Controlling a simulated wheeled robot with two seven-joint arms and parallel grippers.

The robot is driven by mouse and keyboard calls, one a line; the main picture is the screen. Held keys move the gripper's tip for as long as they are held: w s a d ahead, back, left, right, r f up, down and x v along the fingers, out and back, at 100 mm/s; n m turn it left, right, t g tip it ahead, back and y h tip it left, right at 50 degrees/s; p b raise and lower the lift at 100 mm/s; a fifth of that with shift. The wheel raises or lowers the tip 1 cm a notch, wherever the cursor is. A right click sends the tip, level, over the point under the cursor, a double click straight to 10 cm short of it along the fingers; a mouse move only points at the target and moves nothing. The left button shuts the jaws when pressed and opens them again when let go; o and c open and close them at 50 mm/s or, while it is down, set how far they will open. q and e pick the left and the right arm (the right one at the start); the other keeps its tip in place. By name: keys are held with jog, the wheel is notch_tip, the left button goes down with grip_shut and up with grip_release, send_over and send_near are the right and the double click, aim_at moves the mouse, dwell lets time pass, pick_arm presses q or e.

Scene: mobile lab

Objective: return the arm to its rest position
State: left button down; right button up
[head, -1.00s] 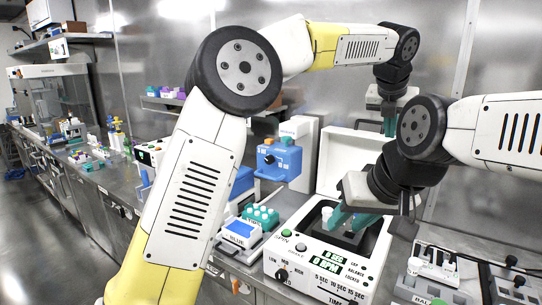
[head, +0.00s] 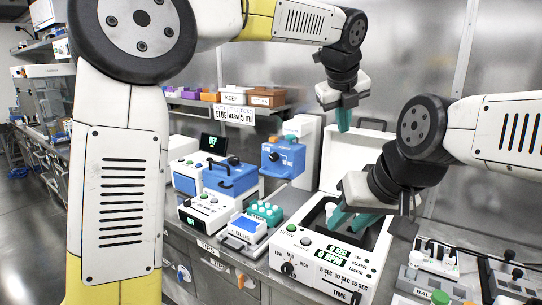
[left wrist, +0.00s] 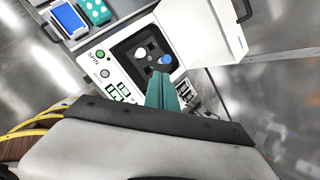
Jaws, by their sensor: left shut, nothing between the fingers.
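My left gripper (head: 344,114) hangs fingers-down in the air behind the open centrifuge, near its raised lid, in the head view. Its teal fingers are together and hold nothing; they also show in the left wrist view (left wrist: 163,92). My right gripper (head: 352,218) is low over the bowl of the white centrifuge (head: 318,272), with its teal fingers apart. The arm hides part of the bowl. The left wrist view shows the centrifuge from above (left wrist: 97,62), with a dark rotor and a small blue piece in the bowl.
The centrifuge lid (head: 350,155) stands raised. Left of it are a blue-topped box (head: 245,228), a teal tube rack (head: 266,212) and a blue device (head: 284,158). A shelf with boxes (head: 232,97) runs behind. Small equipment (head: 440,262) crowds the bench at right.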

pick_arm(q)
jog(key=s+a+f+n, duration=0.1)
jog(key=s+a+n, duration=0.3)
jog(key=a+n, duration=0.3)
jog(key=s+a+f+n+y, duration=0.1)
jog(key=s+a+f+n, duration=0.15)
jog(key=a+n, duration=0.45)
jog(key=s+a+f+n, duration=0.1)
jog(key=s+a+n, duration=0.3)
jog(key=a, duration=0.6)
jog(key=s+a+f+n, duration=0.8)
jog(key=s+n, duration=0.4)
jog(key=n, duration=0.3)
jog(key=shift+s+a+f, duration=0.2)
jog(key=shift+f, duration=0.05)
jog(key=shift+d, duration=0.1)
